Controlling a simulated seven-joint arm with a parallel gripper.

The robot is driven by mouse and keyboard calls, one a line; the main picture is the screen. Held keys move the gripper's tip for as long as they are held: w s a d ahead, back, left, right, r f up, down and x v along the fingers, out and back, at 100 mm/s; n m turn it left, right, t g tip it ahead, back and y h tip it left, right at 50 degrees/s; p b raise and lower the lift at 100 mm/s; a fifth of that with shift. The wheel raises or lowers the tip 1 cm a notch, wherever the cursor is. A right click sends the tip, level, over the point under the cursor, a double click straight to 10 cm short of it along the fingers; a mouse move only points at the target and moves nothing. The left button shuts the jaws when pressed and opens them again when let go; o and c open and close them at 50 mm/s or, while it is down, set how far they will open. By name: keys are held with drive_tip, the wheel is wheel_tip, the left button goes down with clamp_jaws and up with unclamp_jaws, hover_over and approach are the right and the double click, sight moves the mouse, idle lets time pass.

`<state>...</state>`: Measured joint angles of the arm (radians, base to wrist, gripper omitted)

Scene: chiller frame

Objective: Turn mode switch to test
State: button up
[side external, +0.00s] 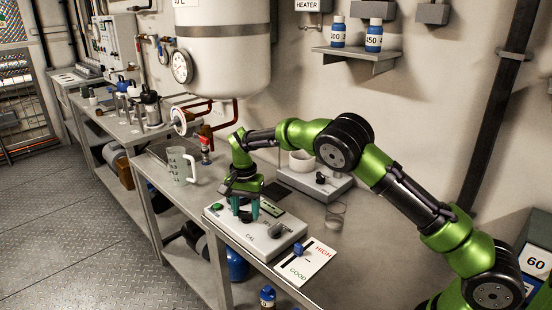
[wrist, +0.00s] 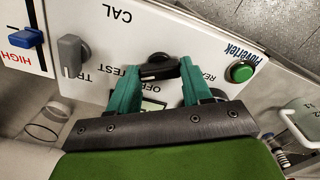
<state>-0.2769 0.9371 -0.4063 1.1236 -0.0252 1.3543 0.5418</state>
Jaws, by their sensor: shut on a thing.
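The mode switch is a black knob (wrist: 160,73) on the white front panel (wrist: 110,20) of a meter, with TEST, OFF and a partly hidden READ label around it. My gripper (wrist: 161,70) is shut on this knob, one teal finger on each side. In the side view my gripper (side external: 246,213) points down onto the meter box (side external: 238,237) on the bench, and its fingers mostly hide the knob. I cannot tell which label the knob points to.
A grey knob (wrist: 71,54) and a green button (wrist: 241,72) flank the switch. A HIGH/GOOD card with a blue slider (side external: 298,249) lies beside the meter. A clear jug (side external: 181,167) stands behind to the left, and a grey box with a black knob (side external: 321,179) behind to the right.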

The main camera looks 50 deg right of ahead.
sight(246, 212)
drive_tip(key=o, duration=1.1)
drive_tip(key=shift+c, duration=0.2)
drive_tip(key=shift+r, duration=0.15)
wheel_tip(246, 212, up, 17)
